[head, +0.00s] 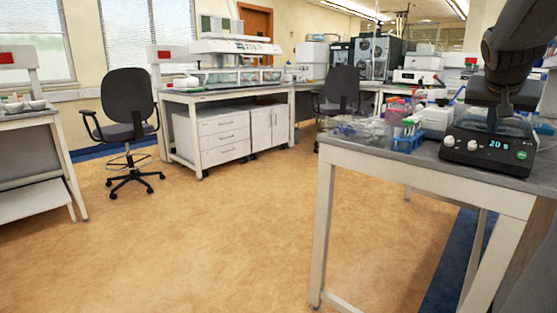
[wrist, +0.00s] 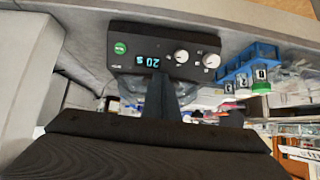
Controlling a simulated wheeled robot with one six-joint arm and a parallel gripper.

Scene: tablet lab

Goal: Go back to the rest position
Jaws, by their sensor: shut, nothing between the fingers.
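My gripper (head: 492,122) hangs at the right of the head view, over a black device (head: 472,151) with a lit display reading about 20 and two silver knobs. Its fingers are together and nothing is between them. In the wrist view my gripper (wrist: 162,92) points toward the same device (wrist: 165,50), which looks upside down there. The fingers cover part of the space beside the front panel. I cannot tell whether they touch the device.
The device stands on a grey-topped bench (head: 440,170). A blue tube rack (head: 405,143) and a white box (head: 435,119) are to its left. Two office chairs (head: 128,105) and a long white lab bench (head: 220,138) stand further back. The tan floor (head: 220,230) is clear.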

